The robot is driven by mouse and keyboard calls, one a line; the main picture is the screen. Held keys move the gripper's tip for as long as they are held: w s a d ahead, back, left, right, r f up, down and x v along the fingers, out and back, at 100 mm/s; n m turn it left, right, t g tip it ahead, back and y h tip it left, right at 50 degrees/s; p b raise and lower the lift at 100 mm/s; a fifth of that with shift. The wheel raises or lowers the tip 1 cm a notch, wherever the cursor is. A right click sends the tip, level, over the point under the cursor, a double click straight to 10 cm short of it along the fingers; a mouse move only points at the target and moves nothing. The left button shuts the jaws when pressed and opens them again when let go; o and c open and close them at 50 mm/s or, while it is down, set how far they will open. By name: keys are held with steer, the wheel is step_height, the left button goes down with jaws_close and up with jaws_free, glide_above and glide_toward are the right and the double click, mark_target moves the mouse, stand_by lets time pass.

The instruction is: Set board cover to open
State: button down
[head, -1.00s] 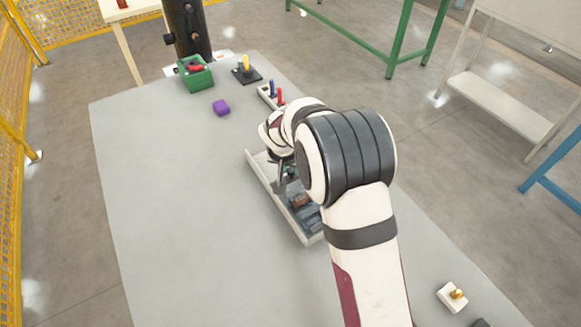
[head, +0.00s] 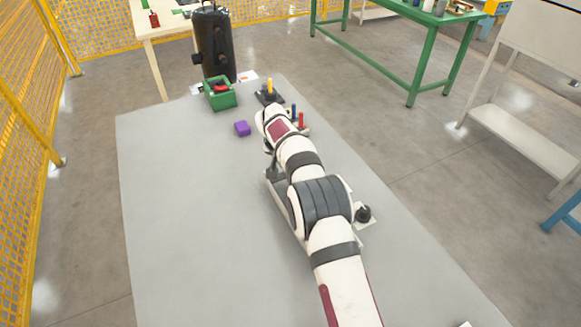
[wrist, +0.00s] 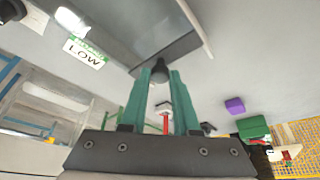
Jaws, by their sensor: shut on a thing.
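My gripper (wrist: 160,78) has two green fingers closed on a small dark knob (wrist: 159,68). The knob sits at the edge of a dark, glassy panel (wrist: 160,38), which looks like the board cover, in the wrist view. My arm hides the cover and the fingertips there, so the cover's angle is unclear.
A purple block (head: 242,128), a green box (head: 220,95), a yellow-handled lever (head: 270,88) and red (head: 301,120) and blue pegs stand towards the far end. A black knob on a white plate (head: 364,214) is right of my arm. The grey table's left side is clear.

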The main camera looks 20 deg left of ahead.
steer(key=c, duration=0.7)
jaws_free()
steer(key=shift+o, duration=0.2)
steer(key=v, duration=1.5)
steer(key=shift+s+r, duration=0.25)
steer(key=shift+r, duration=0.1)
